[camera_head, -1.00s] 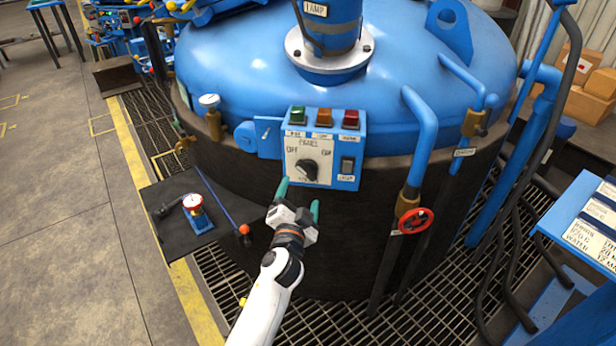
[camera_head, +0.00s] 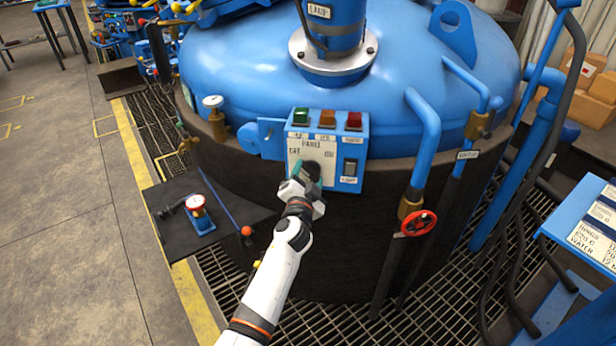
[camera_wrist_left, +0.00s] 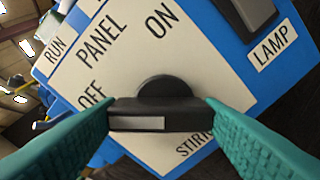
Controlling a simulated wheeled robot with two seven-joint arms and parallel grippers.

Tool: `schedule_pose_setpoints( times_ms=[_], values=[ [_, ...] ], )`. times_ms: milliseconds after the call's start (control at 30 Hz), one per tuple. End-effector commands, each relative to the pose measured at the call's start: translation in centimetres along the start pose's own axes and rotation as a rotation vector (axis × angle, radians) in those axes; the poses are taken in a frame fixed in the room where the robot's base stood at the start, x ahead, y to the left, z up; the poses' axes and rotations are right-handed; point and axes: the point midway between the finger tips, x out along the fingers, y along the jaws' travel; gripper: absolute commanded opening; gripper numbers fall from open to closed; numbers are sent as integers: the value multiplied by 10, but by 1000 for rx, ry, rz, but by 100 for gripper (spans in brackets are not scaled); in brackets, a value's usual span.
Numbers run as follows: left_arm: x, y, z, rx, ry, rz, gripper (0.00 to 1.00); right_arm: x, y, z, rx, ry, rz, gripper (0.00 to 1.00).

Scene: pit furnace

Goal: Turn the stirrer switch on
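The stirrer switch is a black rotary knob (camera_wrist_left: 158,112) on the cream plate of the blue control box (camera_head: 357,130). In the left wrist view its bar lies level, with a light grey mark on its left half. The bar's left end is near the word OFF; ON is at upper right. A partly hidden label starting "STIRR" sits below. My left gripper (camera_head: 308,174) is at the knob, its teal fingertips (camera_wrist_left: 158,103) at both ends of the bar and seemingly touching it. In the head view the gripper covers part of the knob. My right gripper is out of view.
Green (camera_head: 301,116), orange (camera_head: 328,118) and red (camera_head: 354,120) lamps top the box. A black rocker switch (camera_head: 350,168) labelled LAMP is right of the knob. A red handwheel (camera_head: 419,223) on a pipe stands further right.

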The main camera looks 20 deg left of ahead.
Motion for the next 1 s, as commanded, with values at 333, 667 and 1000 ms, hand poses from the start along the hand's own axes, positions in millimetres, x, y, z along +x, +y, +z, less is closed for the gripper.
schedule_pose_setpoints(
  times_ms=[333,667,1000],
  values=[
    [0,0,0,15,0,-1,38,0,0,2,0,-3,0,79],
    [0,-1,0,178,-1,-1,38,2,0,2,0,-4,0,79],
    [0,-1,2,492,-2,-1,38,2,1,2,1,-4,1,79]
  ],
)
